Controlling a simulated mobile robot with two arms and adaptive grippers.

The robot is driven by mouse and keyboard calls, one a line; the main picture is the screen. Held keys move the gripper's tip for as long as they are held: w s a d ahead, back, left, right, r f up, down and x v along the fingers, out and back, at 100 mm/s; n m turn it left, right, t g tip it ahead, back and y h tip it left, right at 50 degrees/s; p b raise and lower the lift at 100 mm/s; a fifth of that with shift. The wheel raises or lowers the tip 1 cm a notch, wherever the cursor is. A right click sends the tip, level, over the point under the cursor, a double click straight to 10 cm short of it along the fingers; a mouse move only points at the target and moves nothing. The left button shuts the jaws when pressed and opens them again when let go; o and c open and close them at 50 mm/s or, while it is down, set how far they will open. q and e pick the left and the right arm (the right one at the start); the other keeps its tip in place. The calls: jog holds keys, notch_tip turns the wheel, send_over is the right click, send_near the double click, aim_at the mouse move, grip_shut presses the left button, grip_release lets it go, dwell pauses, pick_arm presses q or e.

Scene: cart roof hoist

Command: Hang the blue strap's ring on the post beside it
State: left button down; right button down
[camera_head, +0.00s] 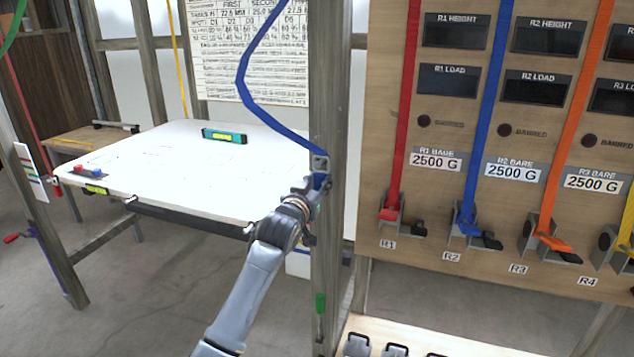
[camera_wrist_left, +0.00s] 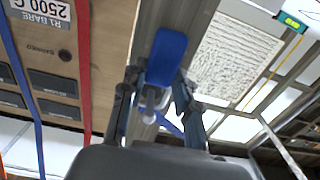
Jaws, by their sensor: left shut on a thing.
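The blue strap (camera_head: 245,75) hangs slack from the top of the head view and bends down right to the upright wooden post (camera_head: 329,85). My left gripper (camera_head: 318,184) is at the post, just below this fitting. In the left wrist view a broad blue piece (camera_wrist_left: 166,57) shows at the fingers of the left gripper (camera_wrist_left: 157,88), which is shut on the strap's end. A small pale knob (camera_wrist_left: 150,98) shows between the fingers. My right gripper is not in view.
A white-topped table (camera_head: 190,165) with a teal level (camera_head: 224,136) stands left of the post. A wooden panel (camera_head: 385,130) with red, blue and orange straps stands close on the right. A pale bench (camera_head: 450,345) is below it.

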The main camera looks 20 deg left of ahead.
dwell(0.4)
pick_arm(q)
jog(key=c, duration=0.9)
grip_release()
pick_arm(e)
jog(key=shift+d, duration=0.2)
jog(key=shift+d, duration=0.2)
